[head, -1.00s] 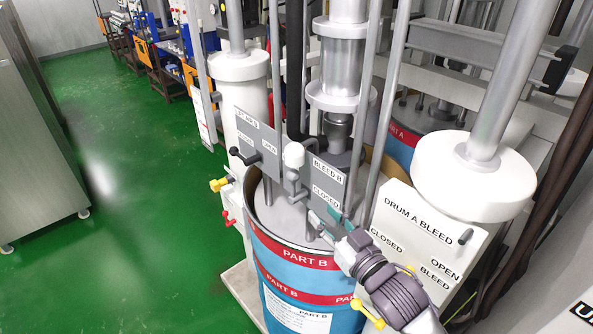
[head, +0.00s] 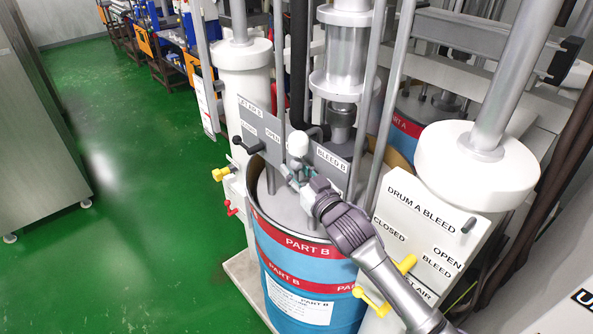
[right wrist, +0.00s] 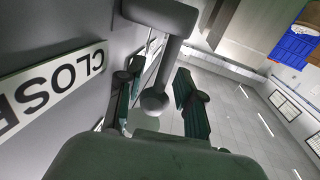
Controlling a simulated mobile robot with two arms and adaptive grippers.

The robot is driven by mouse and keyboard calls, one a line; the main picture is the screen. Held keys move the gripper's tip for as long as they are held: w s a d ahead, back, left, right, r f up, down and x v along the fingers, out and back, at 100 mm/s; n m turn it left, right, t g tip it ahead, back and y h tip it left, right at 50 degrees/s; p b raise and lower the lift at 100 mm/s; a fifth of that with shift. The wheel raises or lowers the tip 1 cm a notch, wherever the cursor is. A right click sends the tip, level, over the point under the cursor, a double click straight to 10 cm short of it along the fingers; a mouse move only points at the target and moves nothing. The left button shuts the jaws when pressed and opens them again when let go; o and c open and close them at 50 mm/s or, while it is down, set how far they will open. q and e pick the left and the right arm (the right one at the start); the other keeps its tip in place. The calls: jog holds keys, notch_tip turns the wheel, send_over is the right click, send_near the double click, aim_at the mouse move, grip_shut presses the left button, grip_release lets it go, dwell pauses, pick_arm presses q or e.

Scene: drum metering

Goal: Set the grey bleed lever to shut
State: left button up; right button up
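The grey bleed lever (right wrist: 160,75) shows in the right wrist view as a short bar with a rounded end, coming off a round hub beside a white plate (right wrist: 50,85) reading "CLOSED". My right gripper (right wrist: 160,68) is open there, with one dark green finger on each side of the lever. A gap shows on the right side; contact on the left I cannot tell. In the head view, my right gripper (head: 299,176) is in front of the grey BLEED B panel (head: 327,172) and hides the lever and the CLOSED label. My left gripper is not in view.
The blue Part B drum (head: 305,270) stands below the gripper. A white knob (head: 297,145) and upright rods are close by. The white DRUM A BLEED panel (head: 425,225) with yellow handles (head: 405,264) stands at right. Green floor (head: 130,240) is clear at left.

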grip_shut()
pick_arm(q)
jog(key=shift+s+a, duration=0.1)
